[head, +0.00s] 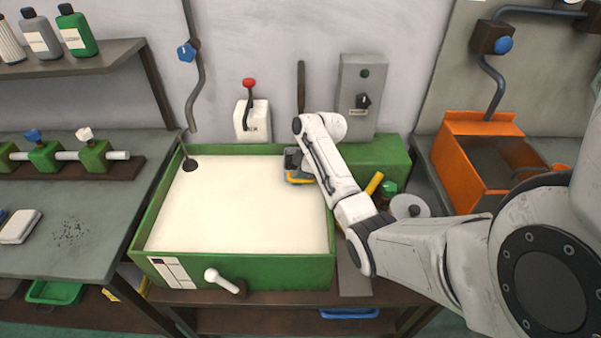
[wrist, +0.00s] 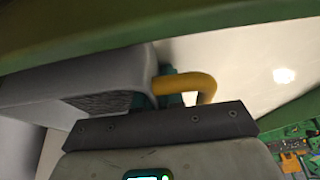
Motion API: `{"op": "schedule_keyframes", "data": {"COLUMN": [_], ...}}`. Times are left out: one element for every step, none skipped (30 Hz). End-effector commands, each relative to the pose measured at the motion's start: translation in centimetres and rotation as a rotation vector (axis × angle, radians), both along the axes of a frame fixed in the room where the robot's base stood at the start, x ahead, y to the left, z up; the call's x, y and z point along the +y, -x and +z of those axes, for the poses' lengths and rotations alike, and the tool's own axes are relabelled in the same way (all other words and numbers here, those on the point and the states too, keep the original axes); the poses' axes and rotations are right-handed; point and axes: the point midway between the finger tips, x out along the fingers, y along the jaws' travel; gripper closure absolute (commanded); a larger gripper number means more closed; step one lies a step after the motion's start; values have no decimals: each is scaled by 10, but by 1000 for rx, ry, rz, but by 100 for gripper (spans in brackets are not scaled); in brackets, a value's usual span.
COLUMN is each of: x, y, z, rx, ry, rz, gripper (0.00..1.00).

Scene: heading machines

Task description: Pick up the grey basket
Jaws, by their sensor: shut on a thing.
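My gripper (head: 292,172) is at the back right of the green tank, low over its white contents, and is shut on a curved yellow handle (head: 302,181). The handle also shows in the wrist view (wrist: 195,84), with the teal fingers (wrist: 166,92) against it. Beside it in the wrist view is a smooth grey body with a dark mesh patch (wrist: 90,82), which looks like the grey basket. In the head view my arm hides most of what lies below the handle, so I cannot tell how deep the basket sits.
The green tank (head: 238,271) has raised rims around the white surface (head: 230,205). An orange bin (head: 467,170) stands to the right. A grey switch box (head: 360,95) and a red-knobbed lever (head: 249,88) are on the wall behind. A white-handled lever (head: 222,282) is in front.

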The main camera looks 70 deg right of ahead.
Motion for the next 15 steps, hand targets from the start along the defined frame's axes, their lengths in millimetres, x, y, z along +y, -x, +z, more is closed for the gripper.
{"op": "schedule_keyframes", "data": {"x": [0,0,0,0,0,1,1,2,3,4,3,3,3,3,2], "y": [0,0,0,0,0,0,0,0,1,1,1,0,0,0,1], "z": [1,1,1,1,1,2,3,4,5,7,13,20,26,32,41], "rx": [0,0,0,-1,-1,-2,-2,-2,-1,-2,-4,-4,-4,-4,-4], "ry": [1,1,1,0,1,2,2,2,1,2,4,4,5,5,5], "rz": [0,0,0,0,1,0,0,0,1,0,1,1,1,1,0], "gripper": [100,100,100,100,100,100,100,100,100,100,100,100,100,100,100]}}
